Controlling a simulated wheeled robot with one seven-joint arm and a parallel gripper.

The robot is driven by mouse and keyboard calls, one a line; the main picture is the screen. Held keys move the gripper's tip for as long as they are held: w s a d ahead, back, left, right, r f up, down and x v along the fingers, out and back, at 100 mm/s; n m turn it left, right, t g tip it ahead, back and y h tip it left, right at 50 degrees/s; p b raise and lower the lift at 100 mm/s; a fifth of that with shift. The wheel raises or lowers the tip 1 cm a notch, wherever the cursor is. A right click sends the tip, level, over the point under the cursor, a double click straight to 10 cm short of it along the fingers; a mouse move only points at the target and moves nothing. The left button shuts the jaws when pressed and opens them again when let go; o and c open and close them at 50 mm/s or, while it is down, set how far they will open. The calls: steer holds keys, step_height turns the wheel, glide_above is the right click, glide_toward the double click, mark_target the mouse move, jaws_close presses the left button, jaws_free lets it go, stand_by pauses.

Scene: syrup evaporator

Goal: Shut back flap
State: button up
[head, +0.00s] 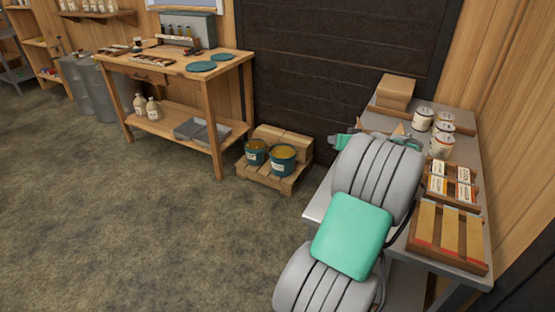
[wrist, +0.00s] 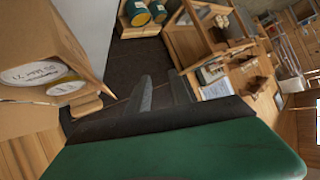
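An open cardboard carton (wrist: 35,120) fills the left of the wrist view, with round labelled jar lids (wrist: 36,74) showing inside. One brown flap (wrist: 35,30) stands along its upper side; I cannot tell which flap is the back one. My gripper (wrist: 160,78) has its two dark fingers apart with nothing between them. It is to the right of the carton and apart from it. In the head view, my arm hides most of my gripper and much of the carton; a small cardboard corner (head: 400,130) shows behind my arm.
A pallet with green buckets (head: 283,160) and a wooden workbench (head: 175,70) stand to the left. Open floor (head: 120,220) lies at left.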

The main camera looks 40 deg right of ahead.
steer(key=w+a+f+n+y+b, duration=0.1)
steer(key=w+a, duration=0.4)
steer(key=a, duration=0.4)
steer(key=w+a+f+n+g+y+b, duration=0.1)
steer(key=w+a+f+y, duration=0.1)
steer(key=w+a, duration=0.3)
steer(key=a, duration=0.3)
steer(key=shift+w+a+n+g, duration=0.2)
steer(key=shift+a+n+g, duration=0.1)
steer(key=shift+a, duration=0.1)
